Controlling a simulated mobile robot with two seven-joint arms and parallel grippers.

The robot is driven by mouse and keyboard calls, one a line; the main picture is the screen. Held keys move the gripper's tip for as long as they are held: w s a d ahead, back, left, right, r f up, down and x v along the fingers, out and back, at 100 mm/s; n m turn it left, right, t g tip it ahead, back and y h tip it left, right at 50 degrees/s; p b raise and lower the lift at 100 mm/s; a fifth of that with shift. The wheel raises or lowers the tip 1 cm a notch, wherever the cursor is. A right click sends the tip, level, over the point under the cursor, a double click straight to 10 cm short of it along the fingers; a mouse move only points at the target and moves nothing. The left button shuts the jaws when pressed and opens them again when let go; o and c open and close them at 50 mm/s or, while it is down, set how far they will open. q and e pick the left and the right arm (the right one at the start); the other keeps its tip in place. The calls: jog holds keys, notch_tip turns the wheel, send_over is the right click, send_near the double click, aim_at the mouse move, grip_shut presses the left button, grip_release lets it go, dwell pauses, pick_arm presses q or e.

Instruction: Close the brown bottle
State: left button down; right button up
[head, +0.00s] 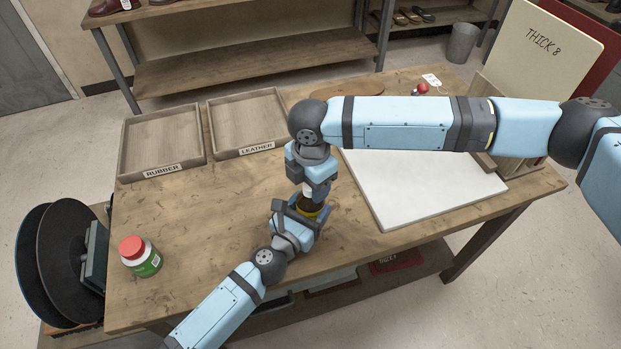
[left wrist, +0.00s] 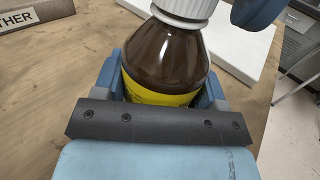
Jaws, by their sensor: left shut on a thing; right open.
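The brown bottle (head: 309,206) with a yellow label stands upright over the workbench, in front of the white board. My left gripper (head: 298,216) is shut around its body; the bottle also shows between the fingers in the left wrist view (left wrist: 165,55). A white ribbed cap (left wrist: 187,7) sits at the top of the bottle's neck, cut off by the picture edge. I cannot tell whether it is tight. My right gripper (head: 309,188) points down right above the bottle, open around or beside the cap. One blue finger of it (left wrist: 259,12) shows beside the cap.
A green-labelled jar with a red lid (head: 140,256) stands at the bench's left front. Rubber (head: 161,171) and leather (head: 247,151) trays lie behind. A white board (head: 425,190) lies to the right. The front middle of the bench (head: 215,235) is clear.

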jog(key=c, duration=0.9)
jog(key=shift+c, duration=0.2)
jog(key=o, duration=1.1)
jog(key=shift+r, duration=0.1)
notch_tip(320, 180, up, 12)
jog(key=shift+f, duration=0.1)
pick_arm(q)
jog(key=shift+c, duration=0.5)
grip_release()
